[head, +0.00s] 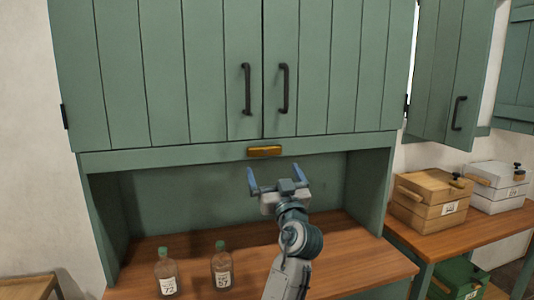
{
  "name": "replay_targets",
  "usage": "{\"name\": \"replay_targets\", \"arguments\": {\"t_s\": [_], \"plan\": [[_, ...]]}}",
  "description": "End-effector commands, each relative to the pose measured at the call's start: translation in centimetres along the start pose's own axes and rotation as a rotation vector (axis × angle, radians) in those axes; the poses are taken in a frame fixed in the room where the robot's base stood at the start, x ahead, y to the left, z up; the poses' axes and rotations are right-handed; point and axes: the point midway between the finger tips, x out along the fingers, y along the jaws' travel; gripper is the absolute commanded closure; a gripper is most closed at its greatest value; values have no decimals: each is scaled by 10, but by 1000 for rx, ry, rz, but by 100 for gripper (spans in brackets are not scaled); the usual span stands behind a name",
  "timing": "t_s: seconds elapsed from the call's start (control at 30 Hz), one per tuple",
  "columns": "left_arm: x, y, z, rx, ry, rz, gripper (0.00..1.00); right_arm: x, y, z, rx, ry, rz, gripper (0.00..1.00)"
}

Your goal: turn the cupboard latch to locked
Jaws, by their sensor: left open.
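The green cupboard (180,75) has two shut plank doors with dark upright handles. A brass-coloured latch (264,151) lies horizontally on the rail just under the door seam. My left gripper (278,176) is open and empty, with its blue fingers pointing up, a little below the latch in the picture. It looks apart from the latch, though the depth between them is hard to tell. My right gripper does not show.
Two brown bottles with green caps, one (167,272) left of the other (221,266), stand on the wooden counter (340,262). At right, a wooden box (430,200) and a white box (497,187) stand on a side table.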

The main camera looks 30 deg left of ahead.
Motion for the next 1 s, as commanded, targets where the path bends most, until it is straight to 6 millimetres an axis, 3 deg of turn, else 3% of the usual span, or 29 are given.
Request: {"name": "replay_targets", "arguments": {"t_s": [0.1, 0.3, 0.5, 0.77, 0.93, 1.0], "plan": [[28, -1, -5, 5, 1, -2, 0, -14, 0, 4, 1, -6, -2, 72], [58, 0, -3, 3, -1, -1, 0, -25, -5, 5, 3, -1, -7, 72], [71, 0, -1, 1, -2, 0, 0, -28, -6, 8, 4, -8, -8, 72], [72, 0, 0, 0, -2, 0, 0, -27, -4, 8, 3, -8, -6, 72], [72, 0, 0, 0, -2, 0, 29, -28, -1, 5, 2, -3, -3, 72], [72, 0, 0, 0, -2, 0, 32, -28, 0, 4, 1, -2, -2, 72]]}}
